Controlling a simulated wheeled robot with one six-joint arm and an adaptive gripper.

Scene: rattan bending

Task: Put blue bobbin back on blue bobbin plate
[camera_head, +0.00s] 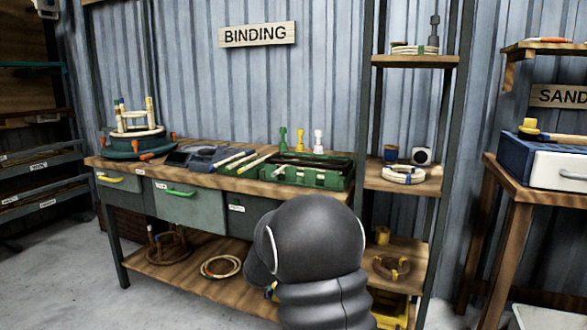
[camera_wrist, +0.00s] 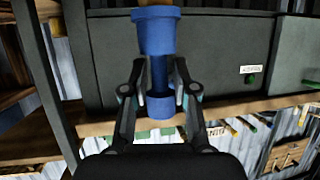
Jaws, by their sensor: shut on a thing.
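The blue bobbin (camera_wrist: 156,35) is in my gripper (camera_wrist: 160,76) in the wrist view. The fingers close on its narrow middle, and its wide flanges show above and below them. In the head view my dark arm hides most of my gripper in front of the bench; only a small bit of blue shows at the arm's left edge. Green (camera_head: 283,139), yellow (camera_head: 299,140) and white (camera_head: 318,140) bobbins stand upright at the back of the bench. I cannot make out a blue bobbin plate in either view.
The wooden bench (camera_head: 150,170) carries a green tray (camera_head: 318,178) of tools, a blue-grey device (camera_head: 200,155) and a stool-like rattan piece (camera_head: 137,130). A shelf rack (camera_head: 410,62) stands to the right. The floor (camera_head: 65,245) at left is clear.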

